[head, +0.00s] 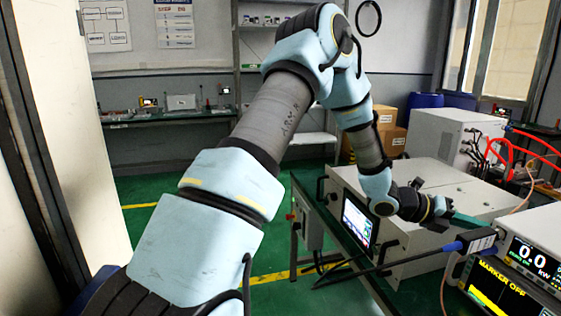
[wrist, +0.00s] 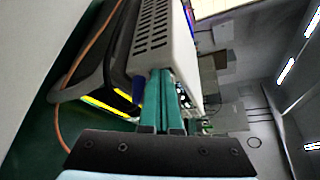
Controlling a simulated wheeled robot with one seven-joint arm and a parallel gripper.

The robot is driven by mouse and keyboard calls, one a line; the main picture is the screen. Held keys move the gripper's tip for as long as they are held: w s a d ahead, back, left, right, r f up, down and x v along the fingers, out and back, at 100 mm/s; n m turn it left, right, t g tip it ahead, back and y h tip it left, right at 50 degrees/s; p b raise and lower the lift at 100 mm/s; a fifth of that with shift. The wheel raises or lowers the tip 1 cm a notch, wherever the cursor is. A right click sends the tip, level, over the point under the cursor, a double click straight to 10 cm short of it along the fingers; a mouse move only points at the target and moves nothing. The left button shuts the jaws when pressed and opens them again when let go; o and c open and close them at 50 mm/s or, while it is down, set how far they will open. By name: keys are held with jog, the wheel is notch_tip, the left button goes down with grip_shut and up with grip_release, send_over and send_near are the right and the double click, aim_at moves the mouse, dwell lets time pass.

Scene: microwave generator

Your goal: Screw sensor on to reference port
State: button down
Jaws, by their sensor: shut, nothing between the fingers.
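In the wrist view my gripper (wrist: 161,75) points at the meter's vented casing (wrist: 165,35). A small blue patch (wrist: 138,90) shows beside the fingers.
A lower instrument (head: 500,295) with a yellow MARKER OFF screen sits under the meter. A large white cabinet with a screen (head: 357,222) stands left of it. Red hoses (head: 515,150) and a copper-coloured cable (wrist: 65,75) hang nearby. The green floor at left is clear.

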aim_at(480, 228)
jog(key=shift+s+d+r+p, duration=0.1)
jog(key=shift+s+r+p, duration=0.5)
jog(key=shift+p, duration=0.45)
jog(key=shift+s+d+r+g, duration=0.15)
jog(key=shift+s+r+g, duration=0.05)
jog(key=shift+s+g, duration=0.1)
dwell(0.3)
jog(key=shift+r, duration=0.1)
jog(key=shift+r+p, duration=0.15)
jog(key=shift+p, duration=0.25)
jog(key=shift+w, duration=0.45)
jog(key=shift+a, duration=0.3)
jog(key=shift+s+a+p, duration=0.15)
jog(key=shift+s+a, duration=0.05)
jog(key=shift+a, duration=0.75)
jog(key=shift+s+a+p, duration=0.15)
jog(key=shift+a+p, duration=0.05)
jog(key=shift+a, duration=0.75)
jog(key=shift+s+a+p, duration=0.15)
jog(key=shift+s+a, duration=0.05)
jog(key=shift+a, duration=0.75)
